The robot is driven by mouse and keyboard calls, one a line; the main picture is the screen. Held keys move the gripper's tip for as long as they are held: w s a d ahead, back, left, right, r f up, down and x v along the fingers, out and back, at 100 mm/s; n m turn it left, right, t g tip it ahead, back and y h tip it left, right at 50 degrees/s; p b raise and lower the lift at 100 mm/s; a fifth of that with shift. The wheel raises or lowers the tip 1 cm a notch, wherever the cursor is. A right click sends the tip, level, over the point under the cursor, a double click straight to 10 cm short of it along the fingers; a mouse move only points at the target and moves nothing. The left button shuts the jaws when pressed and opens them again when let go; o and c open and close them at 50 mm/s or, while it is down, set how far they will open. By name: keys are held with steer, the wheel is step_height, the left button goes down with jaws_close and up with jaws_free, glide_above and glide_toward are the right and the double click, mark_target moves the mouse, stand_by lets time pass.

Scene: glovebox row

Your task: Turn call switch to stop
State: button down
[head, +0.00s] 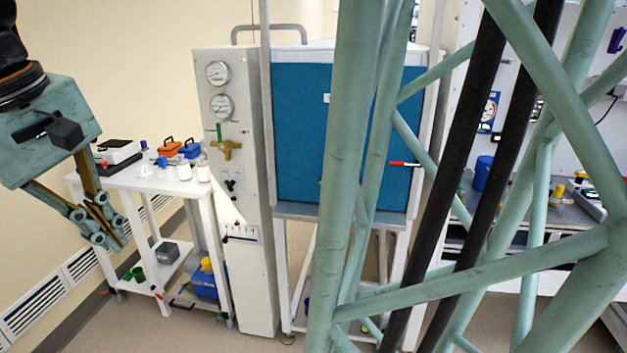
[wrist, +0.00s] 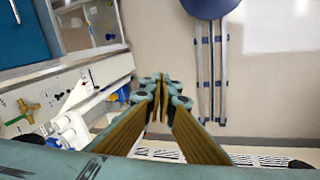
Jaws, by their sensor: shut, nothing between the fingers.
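A tall pale control panel (head: 230,150) stands left of the blue-fronted cabinet. It carries a small pair of dark switches (head: 230,185) below a brass valve (head: 227,149) with a green handle. Which control is the call switch is too small to read. My gripper (head: 113,238) hangs at the left of the head view, in front of the white cart and well apart from the panel. It is shut and empty, pointing down. In the wrist view my gripper (wrist: 161,85) is closed in mid-air, with the brass valve (wrist: 27,110) off to the left.
A white cart (head: 150,183) left of the panel bears orange and blue boxes (head: 179,149), white jars (head: 203,172) and a dark device. Two gauges (head: 220,88) sit high on the panel. A blue stool (wrist: 210,8) shows in the wrist view. Green lattice beams block much of the right side.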

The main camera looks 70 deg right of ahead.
steer(key=s+a+f+n+t+y, duration=0.1)
steer(key=s+a+f+t+y, duration=0.1)
steer(key=s+a, duration=0.9)
steer(key=shift+s+n+t+y, duration=0.3)
steer(key=shift+s+t+y, duration=0.2)
steer(key=shift+s+t, duration=0.15)
